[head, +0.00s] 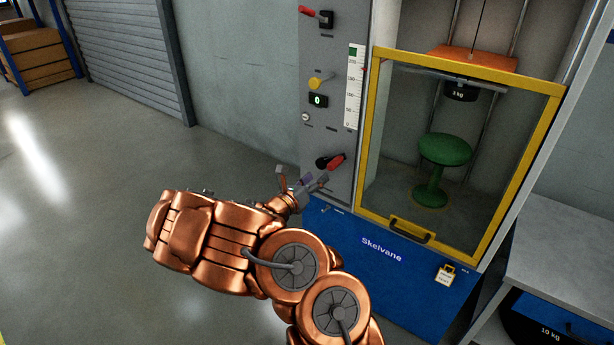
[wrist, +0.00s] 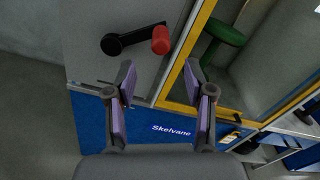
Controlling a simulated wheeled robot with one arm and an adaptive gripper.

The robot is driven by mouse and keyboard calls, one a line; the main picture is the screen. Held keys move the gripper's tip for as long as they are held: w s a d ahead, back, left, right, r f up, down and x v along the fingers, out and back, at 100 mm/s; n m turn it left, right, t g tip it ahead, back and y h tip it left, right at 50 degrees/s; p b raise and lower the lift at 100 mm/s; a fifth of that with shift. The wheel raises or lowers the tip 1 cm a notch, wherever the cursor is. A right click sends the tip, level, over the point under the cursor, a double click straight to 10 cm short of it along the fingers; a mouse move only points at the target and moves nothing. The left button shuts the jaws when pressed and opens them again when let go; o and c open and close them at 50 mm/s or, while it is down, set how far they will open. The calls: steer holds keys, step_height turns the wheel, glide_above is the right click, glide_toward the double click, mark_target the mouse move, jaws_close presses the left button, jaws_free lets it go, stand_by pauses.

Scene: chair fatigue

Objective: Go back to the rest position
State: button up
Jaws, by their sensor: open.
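My gripper (head: 304,182) is at the end of my copper arm, in front of the lower part of the grey control panel (head: 333,85). In the wrist view my gripper (wrist: 160,95) is open, with two purple-padded fingers apart and nothing between them. A black lever with a red knob (wrist: 160,40) is on the panel just beyond the fingertips. The red-knobbed lever also shows in the head view (head: 335,161), right by the gripper. The gripper looks apart from the lever, though the exact gap is hard to tell.
The test machine has a closed yellow-framed door (head: 366,130), with a green stool (head: 432,193) behind it under a 1 kg weight (head: 460,91). A grey bench (head: 560,245) stands at right. Open floor (head: 90,190) lies at left.

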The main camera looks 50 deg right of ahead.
steer(key=s+a+r+m+g+y+p, duration=0.2)
steer(key=s+a+r+m+g, duration=0.15)
steer(key=s+r+m, duration=0.45)
steer(key=s+a+r+m+g+y+p, duration=0.1)
steer(key=s+a+r+m+g+y, duration=0.15)
steer(key=s+r+m+g, duration=0.45)
steer(key=s+a+m+t+y+p, duration=0.1)
steer(key=s+a+m+t+y, duration=0.1)
steer(key=a, duration=1)
steer(key=s+a+m+t+y+p, duration=0.2)
steer(key=s+a+m+y, duration=0.2)
steer(key=s+a+y, duration=0.3)
steer(key=s+a+m+t+y+p, duration=0.1)
steer(key=s+a+y, duration=0.3)
steer(key=a, duration=1.2)
steer(key=shift+s+a+r+m+t, duration=0.15)
steer(key=shift+s+a+m+t, duration=0.15)
steer(key=shift+s+m+t, duration=0.5)
steer(key=shift+w, duration=0.2)
